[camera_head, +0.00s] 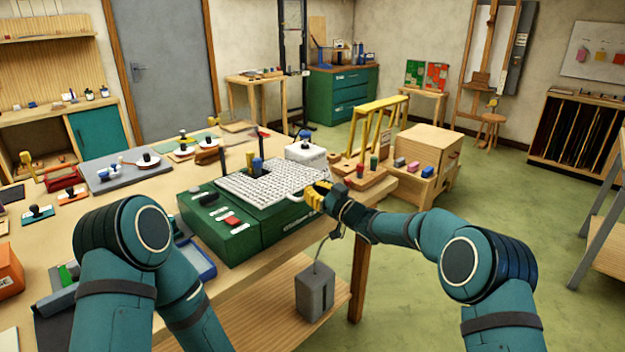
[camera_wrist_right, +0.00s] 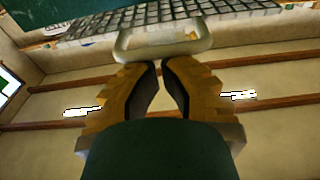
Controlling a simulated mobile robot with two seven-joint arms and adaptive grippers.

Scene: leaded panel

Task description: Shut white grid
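The white grid (camera_head: 268,187) lies roughly level over the top of the green machine (camera_head: 232,242) at the table's front edge. I cannot tell whether a gap remains beneath it. My right gripper (camera_head: 318,190) is at the grid's front right edge and covers part of it. In the right wrist view the grid's rows (camera_wrist_right: 175,14) run across the top, with a pale U-shaped handle (camera_wrist_right: 140,45) below them. The fingertips of my right gripper (camera_wrist_right: 161,64) are close together at the handle's bar, with nothing visible between them. My left gripper is out of view.
A red button (camera_head: 232,221) sits on the green machine. A white device (camera_head: 306,152) and a wooden rack with yellow bars (camera_head: 372,140) stand behind the grid. Open floor (camera_head: 530,215) lies to the right.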

